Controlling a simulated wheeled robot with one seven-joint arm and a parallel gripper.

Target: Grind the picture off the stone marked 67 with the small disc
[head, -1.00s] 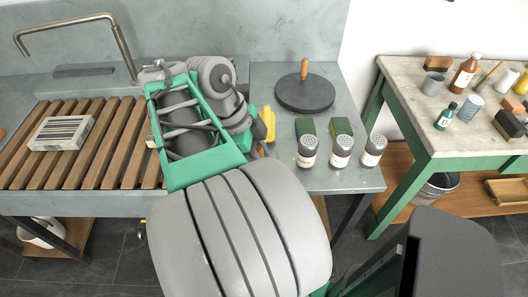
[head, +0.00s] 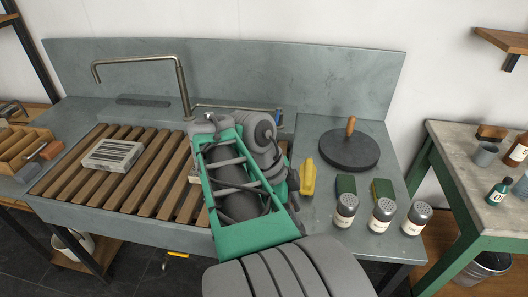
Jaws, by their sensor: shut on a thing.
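A pale block with dark stripes (head: 112,154), which may be a stone, lies flat on the left part of the wooden slats in the head view. No number can be read on it. A pale edge (head: 194,178) of something else shows on the slats at the left of my arm, and the rest of it is hidden. A dark round disc with an upright wooden handle (head: 348,151) stands on the counter right of my arm. No other disc shows. My gripper is hidden behind my own forearm, so its jaws and what they hold cannot be seen.
The slatted rack (head: 150,182) lies under a bent tap (head: 183,85). Right of my arm are a yellow object (head: 308,176), two green blocks (head: 382,190) and three shakers (head: 381,216). A wooden tray (head: 22,148) is at far left. A side table (head: 455,150) stands right.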

